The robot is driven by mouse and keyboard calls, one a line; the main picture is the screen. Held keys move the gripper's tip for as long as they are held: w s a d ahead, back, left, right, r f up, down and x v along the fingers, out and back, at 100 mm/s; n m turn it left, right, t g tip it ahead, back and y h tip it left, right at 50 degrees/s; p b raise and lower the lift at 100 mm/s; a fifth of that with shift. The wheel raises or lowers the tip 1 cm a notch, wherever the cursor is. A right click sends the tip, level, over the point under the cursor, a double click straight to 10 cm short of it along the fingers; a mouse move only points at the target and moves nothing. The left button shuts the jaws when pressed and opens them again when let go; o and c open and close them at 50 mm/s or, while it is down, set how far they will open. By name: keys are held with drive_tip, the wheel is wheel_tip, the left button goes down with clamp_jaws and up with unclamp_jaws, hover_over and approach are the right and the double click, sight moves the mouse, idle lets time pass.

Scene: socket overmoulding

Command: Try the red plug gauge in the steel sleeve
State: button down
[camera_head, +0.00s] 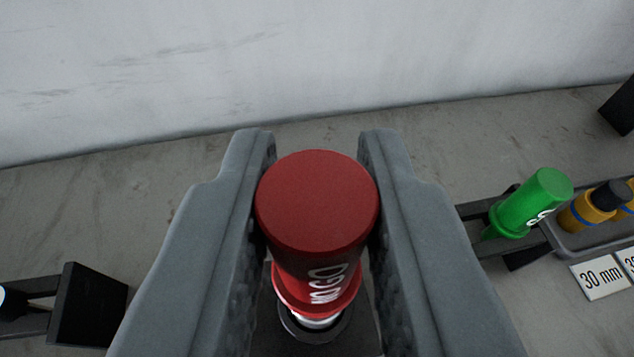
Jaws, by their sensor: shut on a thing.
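The red plug gauge (316,205) is in the middle of the camera view, marked "NO GO" in white on its side. My gripper (317,190) is shut on its red handle, one finger at each side. The steel sleeve (290,327) shows only as a dark-edged ring below the gauge's lower end. The gauge's bright metal end is over or in the ring's mouth. I cannot tell whether it has entered, because the red flange hides most of it.
A green plug gauge (535,200) rests in a dark holder at the right. Beside it a grey tray (570,243) holds yellow parts with dark tops, near a "30 mm" card (601,278). A black block (88,303) stands at lower left. A pale wall (300,60) rises behind.

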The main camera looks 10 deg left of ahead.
drive_tip(key=shift+r, duration=0.15)
drive_tip(key=shift+r, duration=2.45)
